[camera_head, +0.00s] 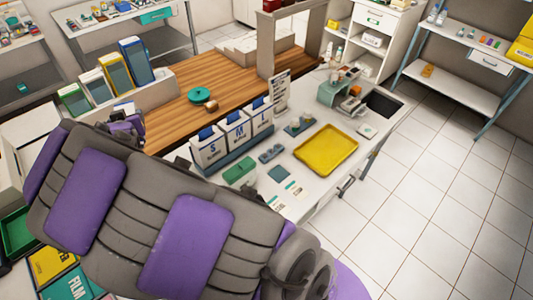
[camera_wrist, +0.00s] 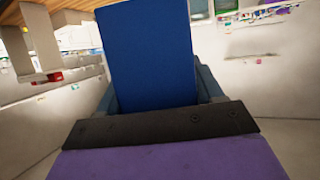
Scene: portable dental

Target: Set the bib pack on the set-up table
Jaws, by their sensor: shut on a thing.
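A flat, plain blue pack (camera_wrist: 148,55), likely the bib pack, stands up in front of my wrist camera. My gripper (camera_wrist: 155,92) is shut on its lower part; blue-grey finger parts show on both sides of it. In the head view my grey and purple arm fills the lower left, and the held pack does not show clearly. A white work table (camera_head: 312,168), which may be the set-up table, lies to the right of the arm. I cannot tell the pack's height above any surface.
A wooden top (camera_head: 190,85) holds a teal roll (camera_head: 199,95). Shelving (camera_head: 455,75) stands at the back right; tiled floor (camera_head: 450,200) is clear.

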